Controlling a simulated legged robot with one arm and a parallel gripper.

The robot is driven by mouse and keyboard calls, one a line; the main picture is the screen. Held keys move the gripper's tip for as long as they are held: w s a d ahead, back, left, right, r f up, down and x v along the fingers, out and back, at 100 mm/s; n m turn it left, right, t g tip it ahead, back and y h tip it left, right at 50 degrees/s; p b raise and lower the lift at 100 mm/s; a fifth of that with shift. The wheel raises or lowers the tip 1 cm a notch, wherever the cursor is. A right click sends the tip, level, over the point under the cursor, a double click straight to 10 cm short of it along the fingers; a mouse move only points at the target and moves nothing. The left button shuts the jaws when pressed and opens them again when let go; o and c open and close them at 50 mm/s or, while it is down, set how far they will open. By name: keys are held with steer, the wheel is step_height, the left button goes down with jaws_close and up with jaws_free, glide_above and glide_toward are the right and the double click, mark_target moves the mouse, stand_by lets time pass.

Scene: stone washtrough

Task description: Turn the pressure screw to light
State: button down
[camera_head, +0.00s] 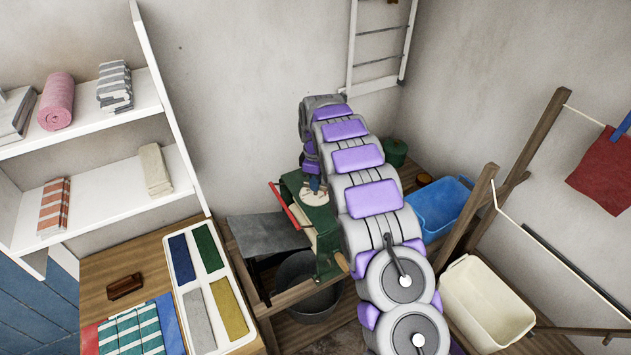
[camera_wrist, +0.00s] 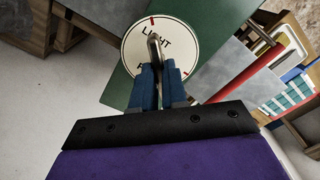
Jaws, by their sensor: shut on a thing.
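The pressure screw (camera_wrist: 154,48) shows in the wrist view as a thin metal bar standing over a round cream dial (camera_wrist: 182,41). The dial carries the word LIGHT, a second word mostly hidden by my fingers, and red marks at its top and lower right. The bar's far end lies over LIGHT, below the top red mark. My gripper (camera_wrist: 158,72) has its blue fingers shut on the bar. In the head view my gripper (camera_head: 314,184) reaches down to the top of the green wringer (camera_head: 323,232); the screw is hidden there.
A red bar (camera_head: 283,205) runs along the wringer's left side. A grey board (camera_head: 268,233) lies left of it, a dark tub (camera_head: 310,290) below. A blue basin (camera_head: 440,205) and cream tub (camera_head: 485,305) stand right. A sectioned white tray (camera_head: 255,330) is at lower left.

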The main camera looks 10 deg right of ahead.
steer(key=shift+w+r, duration=0.15)
steer(key=c, duration=1.2)
jaws_free()
steer(key=shift+o, duration=0.2)
step_height(320, 180, up, 17)
steer(key=p, duration=0.1)
steer(key=shift+a, duration=0.1)
